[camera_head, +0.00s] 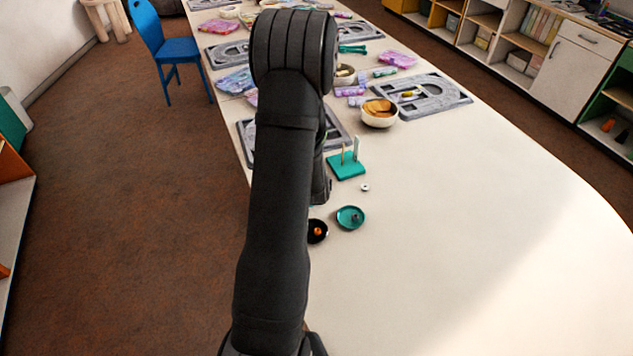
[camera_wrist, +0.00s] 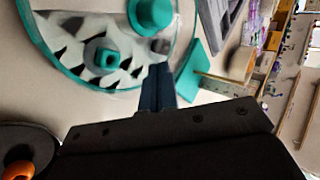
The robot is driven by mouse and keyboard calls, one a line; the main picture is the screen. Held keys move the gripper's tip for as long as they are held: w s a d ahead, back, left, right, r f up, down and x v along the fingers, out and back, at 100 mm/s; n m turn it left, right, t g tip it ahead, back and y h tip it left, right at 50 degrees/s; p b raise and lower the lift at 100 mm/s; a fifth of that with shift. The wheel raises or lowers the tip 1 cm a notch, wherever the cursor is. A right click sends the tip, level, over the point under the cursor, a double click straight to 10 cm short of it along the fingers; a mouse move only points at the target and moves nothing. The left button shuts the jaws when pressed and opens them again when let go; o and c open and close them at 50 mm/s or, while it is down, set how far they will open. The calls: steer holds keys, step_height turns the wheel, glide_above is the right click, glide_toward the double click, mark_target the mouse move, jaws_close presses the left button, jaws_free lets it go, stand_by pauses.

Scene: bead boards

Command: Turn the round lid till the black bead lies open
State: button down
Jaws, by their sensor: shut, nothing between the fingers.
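A round teal-rimmed disc, which looks like the round lid (camera_wrist: 72,66), fills the upper left of the wrist view. It has a pale and dark toothed pattern around a grey hub with a teal peg, and a teal knob (camera_wrist: 152,14) near its edge. My gripper (camera_wrist: 158,72) is shut and empty, its fingertips by the disc's rim below the knob; I cannot tell whether they touch. In the head view my arm hides the gripper. A small teal round dish (camera_head: 344,222) with a dark piece shows there. I cannot make out a black bead for sure.
A black round piece with an orange knob (camera_head: 317,231) lies left of the teal dish. A teal peg board (camera_head: 346,168) with upright pegs and a small pale ring (camera_head: 365,187) are beyond. A bowl (camera_head: 379,118) and grey boards (camera_head: 440,98) stand farther back. The table's right side is clear.

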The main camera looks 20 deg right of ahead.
steer(key=shift+w+d+n+t+y, duration=0.15)
steer(key=shift+w+d+n+y, duration=0.1)
steer(key=shift+n+y, duration=0.25)
steer(key=shift+w+d+n+t+y, duration=0.15)
steer(key=shift+d+n+y, duration=0.15)
steer(key=shift+n, duration=0.3)
steer(key=shift+w+d+n+y, duration=0.1)
steer(key=shift+w+n+y, duration=0.1)
steer(key=shift+n+y, duration=0.2)
steer(key=shift+w+d+n+y, duration=0.25)
steer(key=shift+n+y, duration=0.15)
steer(key=shift+n, duration=0.2)
steer(key=shift+w+d, duration=0.25)
steer(key=shift+w, duration=0.4)
steer(key=shift+w+d, duration=0.2)
steer(key=shift+w, duration=0.75)
steer(key=shift+w+a, duration=0.15)
steer(key=shift+w, duration=1.2)
stand_by(2.0)
